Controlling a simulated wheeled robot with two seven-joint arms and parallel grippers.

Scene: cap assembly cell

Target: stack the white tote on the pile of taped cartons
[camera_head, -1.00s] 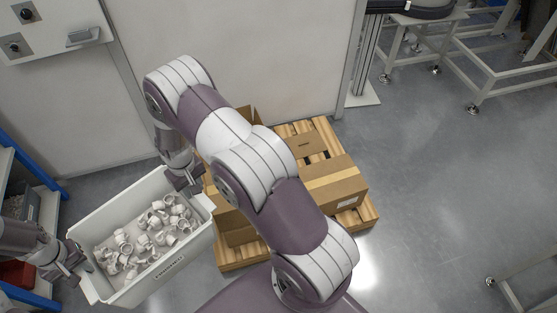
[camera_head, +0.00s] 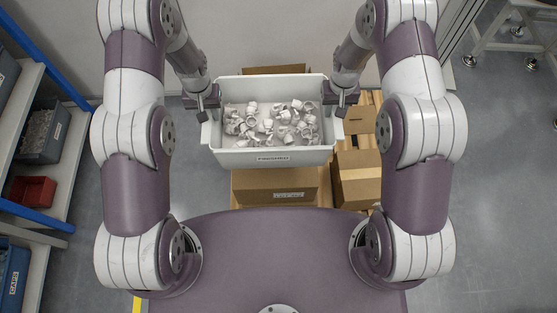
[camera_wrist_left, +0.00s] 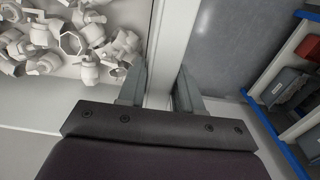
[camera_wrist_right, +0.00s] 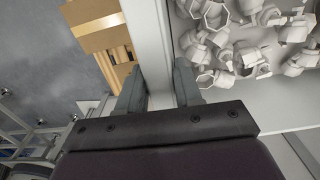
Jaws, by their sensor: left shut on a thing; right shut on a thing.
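The white tote (camera_head: 232,157), holding many white fittings, is level in front of me in the head view. My left gripper (camera_head: 208,108) is shut on its left end wall, and the left wrist view shows the wall (camera_wrist_left: 166,50) between the fingers. My right gripper (camera_head: 340,104) is shut on its right end wall, which also shows in the right wrist view (camera_wrist_right: 150,45). Taped cartons (camera_head: 275,186) show below the tote's near side, and another carton (camera_head: 357,178) is at its right. The tote hides part of the pile, and I cannot tell whether it touches the cartons.
A blue shelf rack (camera_head: 60,150) with a red bin (camera_head: 32,191) and grey bins stands at the left. A pale wall is behind the tote. Bare floor lies at the right, near metal frames (camera_head: 500,30).

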